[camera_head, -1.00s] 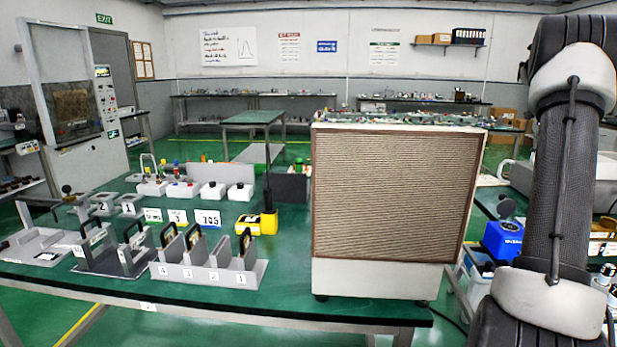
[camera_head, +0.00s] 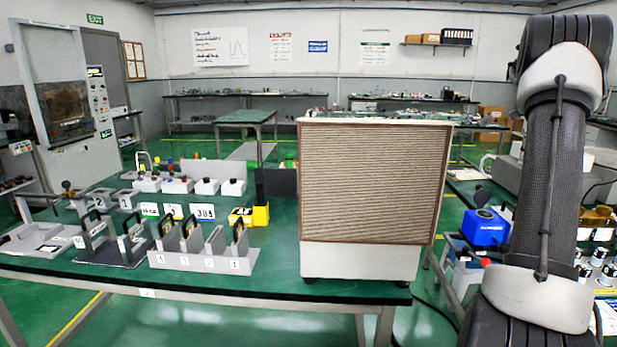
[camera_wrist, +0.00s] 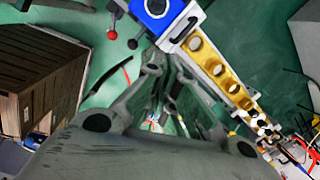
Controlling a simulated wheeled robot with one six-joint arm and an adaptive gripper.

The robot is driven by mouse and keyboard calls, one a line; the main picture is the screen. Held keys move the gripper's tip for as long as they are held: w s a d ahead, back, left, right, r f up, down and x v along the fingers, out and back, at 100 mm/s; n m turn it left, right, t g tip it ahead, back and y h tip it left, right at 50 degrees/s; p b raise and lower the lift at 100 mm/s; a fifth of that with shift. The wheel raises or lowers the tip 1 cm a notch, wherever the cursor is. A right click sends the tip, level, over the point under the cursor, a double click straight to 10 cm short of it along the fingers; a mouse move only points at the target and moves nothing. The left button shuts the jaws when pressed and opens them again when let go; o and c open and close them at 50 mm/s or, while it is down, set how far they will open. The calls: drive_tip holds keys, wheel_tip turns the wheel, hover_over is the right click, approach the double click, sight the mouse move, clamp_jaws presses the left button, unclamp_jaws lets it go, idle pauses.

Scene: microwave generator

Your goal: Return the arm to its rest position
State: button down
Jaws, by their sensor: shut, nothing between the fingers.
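My gripper (camera_wrist: 158,108) shows in the wrist view with its grey finger links close together, shut and empty. It points down toward the green floor. My arm stands upright at the right side of the head view, in front of the room; my gripper itself is out of that view. In the wrist view a blue box (camera_wrist: 157,12) and a yellow rack with round holes (camera_wrist: 222,75) lie beyond the fingers, apart from them.
A big box with a ribbed brown front (camera_head: 372,185) stands at the right end of the green table (camera_head: 110,277). A numbered slotted holder (camera_head: 205,261) stands left of it. The blue box also shows in the head view (camera_head: 485,228), beside my arm.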

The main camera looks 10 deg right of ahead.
wheel_tip(320, 180, down, 5)
drive_tip(key=s+a+n, duration=0.3)
drive_tip(key=n, duration=0.4)
drive_tip(key=s+a+r+n+t, duration=0.1)
drive_tip(key=s+a+n, duration=0.6)
drive_tip(key=a, duration=0.6)
drive_tip(key=s+a+r+n+t, duration=0.1)
drive_tip(key=s+a+n, duration=0.6)
drive_tip(key=a+n, duration=0.4)
drive_tip(key=s+a+r+n+t+y, duration=0.1)
drive_tip(key=s+a+n, duration=0.6)
drive_tip(key=a, duration=0.9)
drive_tip(key=shift+s+a+r+n, duration=0.2)
drive_tip(key=shift+r+n, duration=0.3)
drive_tip(key=shift+n, duration=0.5)
